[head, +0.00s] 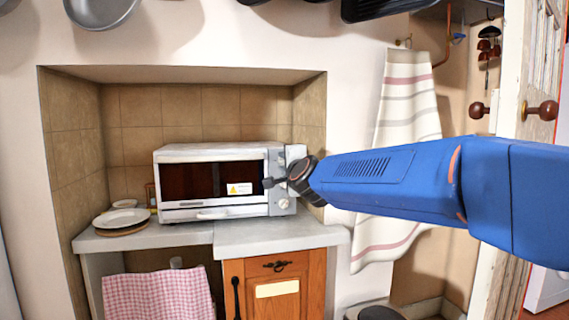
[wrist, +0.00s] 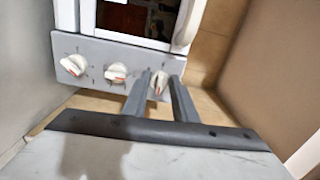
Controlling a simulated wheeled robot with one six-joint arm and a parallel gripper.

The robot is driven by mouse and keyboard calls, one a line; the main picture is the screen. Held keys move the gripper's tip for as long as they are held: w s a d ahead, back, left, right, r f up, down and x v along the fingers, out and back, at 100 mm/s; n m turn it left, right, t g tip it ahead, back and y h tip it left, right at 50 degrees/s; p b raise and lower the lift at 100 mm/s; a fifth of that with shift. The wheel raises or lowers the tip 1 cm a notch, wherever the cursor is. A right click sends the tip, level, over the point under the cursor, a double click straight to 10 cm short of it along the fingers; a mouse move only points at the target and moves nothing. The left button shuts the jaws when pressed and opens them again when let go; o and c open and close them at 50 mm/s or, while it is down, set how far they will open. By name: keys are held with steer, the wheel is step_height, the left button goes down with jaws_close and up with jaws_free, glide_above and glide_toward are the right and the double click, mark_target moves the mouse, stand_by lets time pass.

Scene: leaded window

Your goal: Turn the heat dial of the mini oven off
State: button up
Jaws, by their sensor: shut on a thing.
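The mini oven (head: 262,152) is a white box with a dark glass door, standing in the tiled alcove. Its grey control panel (wrist: 105,52) shows in the wrist view with three white dials in a row. The left dial (wrist: 73,65) and the middle dial (wrist: 116,72) are free. The right dial (wrist: 158,82) lies between the fingers of my gripper (wrist: 159,79), which is shut on it. I cannot read which dial is for heat. In the head view my gripper (head: 270,183) is at the oven's right side and covers part of the panel.
White plates (head: 121,218) stand on the counter left of the oven. A striped towel (head: 405,100) hangs on the wall behind my arm. A wooden drawer unit (head: 290,262) is below. A door edge with a brown knob (head: 541,110) is at right.

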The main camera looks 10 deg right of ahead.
steer(key=n, duration=0.4)
steer(key=shift+f+n, duration=0.25)
steer(key=shift+n, duration=0.05)
steer(key=n, duration=0.4)
steer(key=shift+d+f+n, duration=0.1)
steer(key=shift+n, duration=0.2)
steer(key=shift+d+f+n, duration=0.1)
steer(key=shift+n, duration=1.85)
steer(key=shift+d+n, duration=0.1)
steer(key=shift+n, duration=1.85)
steer(key=o, duration=1)
